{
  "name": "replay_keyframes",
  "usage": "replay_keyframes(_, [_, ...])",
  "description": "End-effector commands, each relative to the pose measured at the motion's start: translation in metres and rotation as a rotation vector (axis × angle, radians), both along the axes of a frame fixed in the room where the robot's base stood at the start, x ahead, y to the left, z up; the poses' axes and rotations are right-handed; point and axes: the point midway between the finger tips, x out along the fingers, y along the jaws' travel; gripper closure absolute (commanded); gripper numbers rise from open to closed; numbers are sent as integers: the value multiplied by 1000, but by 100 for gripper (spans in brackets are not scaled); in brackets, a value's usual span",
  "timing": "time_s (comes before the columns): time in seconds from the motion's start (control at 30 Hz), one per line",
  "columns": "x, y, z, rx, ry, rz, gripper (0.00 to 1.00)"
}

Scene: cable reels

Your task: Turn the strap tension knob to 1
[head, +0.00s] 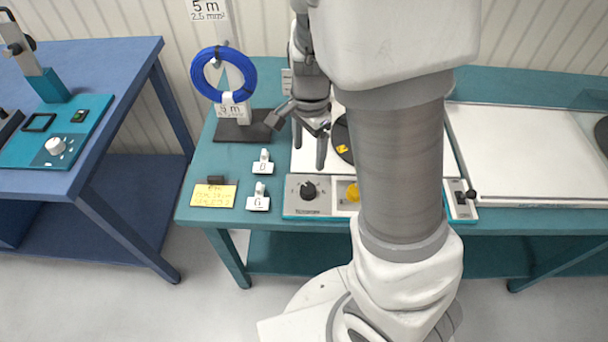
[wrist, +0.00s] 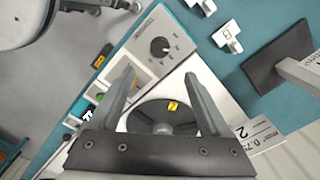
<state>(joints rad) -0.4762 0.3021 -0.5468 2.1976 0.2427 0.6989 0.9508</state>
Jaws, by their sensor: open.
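A black knob (head: 308,190) sits on a grey panel (head: 294,208) at the front edge of the teal table. It also shows in the wrist view (wrist: 159,46), with small marks around it too small to read. A white knob (head: 55,146) is on a teal device (head: 92,128) on the blue table at the left; I cannot read its label. My gripper (head: 309,156) is open and empty, behind and above the black knob, apart from it. In the wrist view my gripper (wrist: 160,76) has its two fingers spread, with the black knob beyond the tips.
A blue cable coil (head: 204,80) hangs on a stand behind, left of my gripper. Small white label holders (head: 263,165) and a yellow note (head: 214,196) lie left of the panel. A yellow control (head: 352,192) sits right of the black knob. My arm hides part of the table.

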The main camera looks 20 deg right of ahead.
Motion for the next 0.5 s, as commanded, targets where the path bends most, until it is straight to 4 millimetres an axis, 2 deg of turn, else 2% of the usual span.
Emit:
replay_keyframes(0.03, [-1,-1,-16,-2,5,-1,19])
replay_keyframes(0.1, [-1,-1,-32,-3,5,-2,19])
replay_keyframes(0.5, [-1,-1,-114,-1,3,-1,19])
